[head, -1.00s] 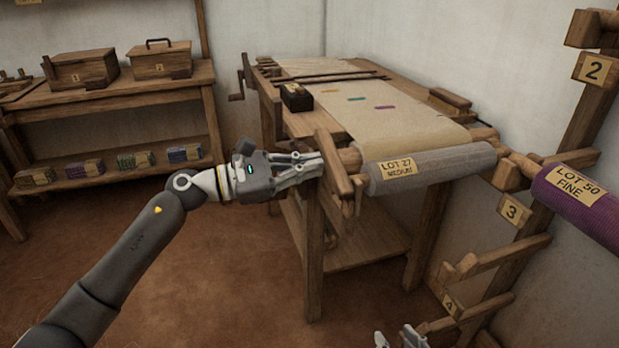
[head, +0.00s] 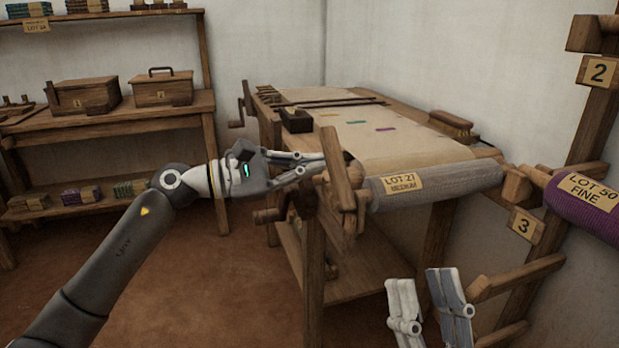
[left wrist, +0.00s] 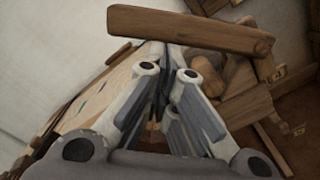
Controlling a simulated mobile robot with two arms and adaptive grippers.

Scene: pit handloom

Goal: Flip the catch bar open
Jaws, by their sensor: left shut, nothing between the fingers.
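The catch bar (head: 339,166) is a short wooden bar at the near left corner of the loom, beside the end of the grey roll labelled LOT 27 MEDIUM (head: 435,184). It stands steeply tilted, its top leaning left. In the left wrist view the bar (left wrist: 190,29) lies across the top, just beyond the fingertips. My left gripper (head: 316,163) is shut and empty at the bar's left side; whether it touches the bar is unclear. My right gripper (head: 428,283) is open and empty, low in front of the loom.
A purple roll labelled LOT 50 FINE (head: 590,207) sits at the right beside a wooden rack with number plates. A dark wooden block (head: 296,120) and a brush (head: 450,124) lie on the loom. Shelves with boxes stand at the left. The floor at front left is clear.

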